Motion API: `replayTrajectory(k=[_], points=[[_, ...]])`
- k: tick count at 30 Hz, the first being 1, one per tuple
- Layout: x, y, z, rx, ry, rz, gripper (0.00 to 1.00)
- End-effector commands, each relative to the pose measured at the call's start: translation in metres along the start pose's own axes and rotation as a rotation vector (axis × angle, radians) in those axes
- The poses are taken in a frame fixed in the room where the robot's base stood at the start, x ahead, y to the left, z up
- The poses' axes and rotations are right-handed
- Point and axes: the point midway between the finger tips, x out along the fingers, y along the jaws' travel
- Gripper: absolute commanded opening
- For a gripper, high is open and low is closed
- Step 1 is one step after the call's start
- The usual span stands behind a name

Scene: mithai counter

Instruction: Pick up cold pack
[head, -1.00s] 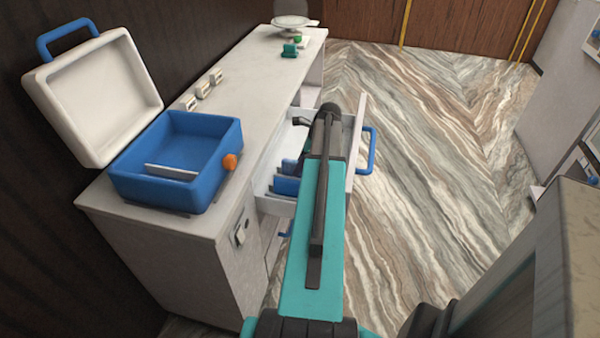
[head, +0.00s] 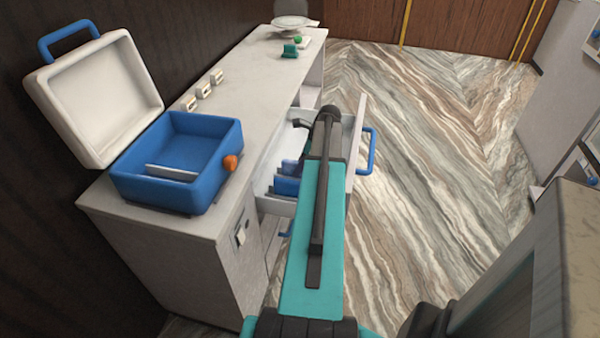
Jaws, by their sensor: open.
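Blue cold packs (head: 287,186) stand in the open white drawer (head: 276,206) under the counter, at its near end. Another blue pack (head: 291,167) stands just behind, partly covered. My teal and black arm reaches over the drawer and hides its right part. My gripper (head: 301,123) is at the arm's far end, above or inside the drawer, beyond the packs. Only a small dark part of it shows left of the arm, and its fingertips are mostly hidden. It is open, and I see no pack held in it.
A blue cool box (head: 180,195) with its white lid (head: 95,95) open stands on the counter (head: 235,95); an upright divider (head: 171,173) is inside. Small white blocks (head: 203,90), a green item (head: 290,51) and a scale (head: 293,22) are farther back. The floor at right is clear.

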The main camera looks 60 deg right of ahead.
Motion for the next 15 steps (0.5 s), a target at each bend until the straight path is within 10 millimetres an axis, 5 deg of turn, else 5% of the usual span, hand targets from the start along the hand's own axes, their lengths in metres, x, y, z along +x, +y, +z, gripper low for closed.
replayTrajectory(k=[7, 15], points=[[0.0001, -0.0001, -0.0002, 0.0, 0.0, 0.0, 0.42], [-0.0001, -0.0002, -0.0002, 0.0, 0.0, -0.001, 0.0]])
